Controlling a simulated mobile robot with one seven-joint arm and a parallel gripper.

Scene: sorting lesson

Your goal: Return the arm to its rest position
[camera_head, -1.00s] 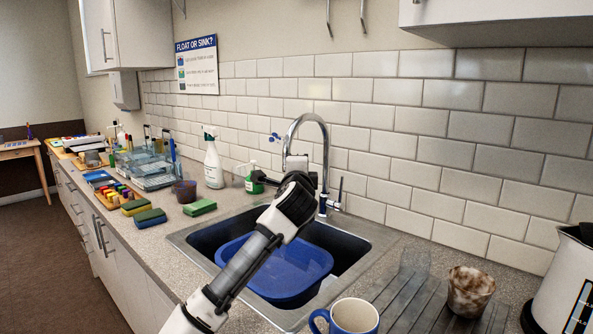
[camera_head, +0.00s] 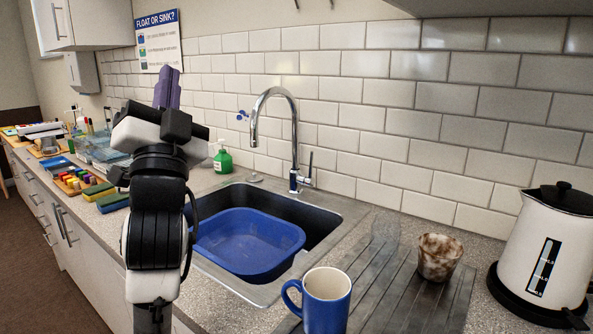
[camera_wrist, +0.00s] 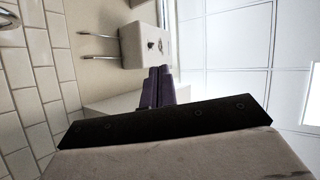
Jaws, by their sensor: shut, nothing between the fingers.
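My arm is folded upright at the left of the head view, in front of the counter. My gripper (camera_head: 167,88) points up, with its purple fingers together and nothing between them. The fingers also show in the wrist view (camera_wrist: 158,87), closed, against the ceiling and a wall cabinet. The gripper is clear of the counter and touches nothing that I can see. My arm hides part of the counter left of the sink.
A blue basin (camera_head: 248,243) sits in the sink (camera_head: 335,222). A blue mug (camera_head: 326,301), a marbled cup (camera_head: 439,257) and a kettle (camera_head: 548,248) stand to the right. A green soap bottle (camera_head: 222,160) and sponges (camera_head: 98,192) are near my arm.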

